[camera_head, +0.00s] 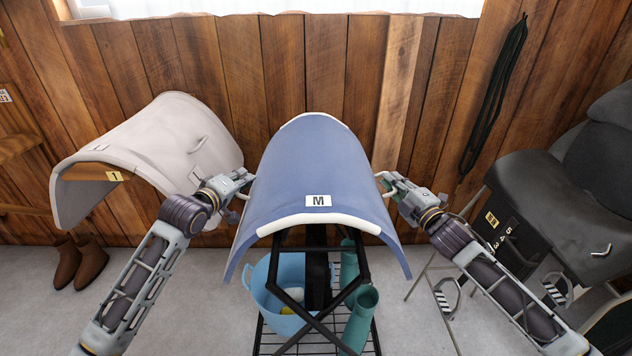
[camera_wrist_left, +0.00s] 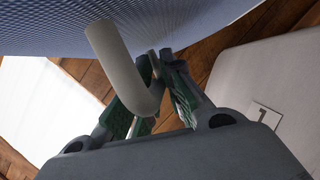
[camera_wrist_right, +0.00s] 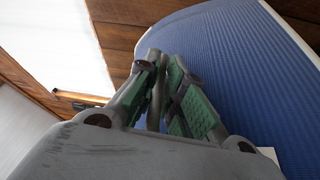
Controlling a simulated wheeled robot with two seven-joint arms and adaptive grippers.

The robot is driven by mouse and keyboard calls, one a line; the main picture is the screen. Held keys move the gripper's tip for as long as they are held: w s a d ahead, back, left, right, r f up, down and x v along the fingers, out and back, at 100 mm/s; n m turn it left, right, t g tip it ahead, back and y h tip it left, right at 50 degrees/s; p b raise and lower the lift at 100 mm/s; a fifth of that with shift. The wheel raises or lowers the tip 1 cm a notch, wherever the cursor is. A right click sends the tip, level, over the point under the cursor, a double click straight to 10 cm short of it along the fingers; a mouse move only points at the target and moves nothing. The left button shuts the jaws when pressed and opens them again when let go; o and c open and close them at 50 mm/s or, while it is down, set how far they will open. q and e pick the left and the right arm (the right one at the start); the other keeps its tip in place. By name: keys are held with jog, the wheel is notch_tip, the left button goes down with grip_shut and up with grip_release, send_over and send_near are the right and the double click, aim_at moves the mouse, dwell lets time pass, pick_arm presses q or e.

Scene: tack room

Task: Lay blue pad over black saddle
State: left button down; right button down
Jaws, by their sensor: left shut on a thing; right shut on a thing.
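The blue pad (camera_head: 318,165), arched with white trim and an M label, is in the middle of the head view, above a black folding stand (camera_head: 318,262). I cannot tell whether it touches the stand's top. My left gripper (camera_head: 247,181) is shut on the pale handle (camera_wrist_left: 122,65) at the pad's left side. My right gripper (camera_head: 383,184) is shut on the handle at the pad's right side; the right wrist view shows that handle (camera_wrist_right: 152,85) between the fingers. The black saddle (camera_head: 548,185) is at the right, tagged with a yellow label.
A white pad (camera_head: 150,145) labelled 1 is at the left. A blue bucket (camera_head: 275,310) and green cylinders (camera_head: 360,315) are on the stand's lower rack. Brown boots (camera_head: 80,262) stand on the floor at left. Black straps (camera_head: 495,95) hang on the wooden wall behind.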

pick_arm(q)
jog(key=shift+r, duration=0.2)
pick_arm(e)
jog(key=shift+r, duration=0.25)
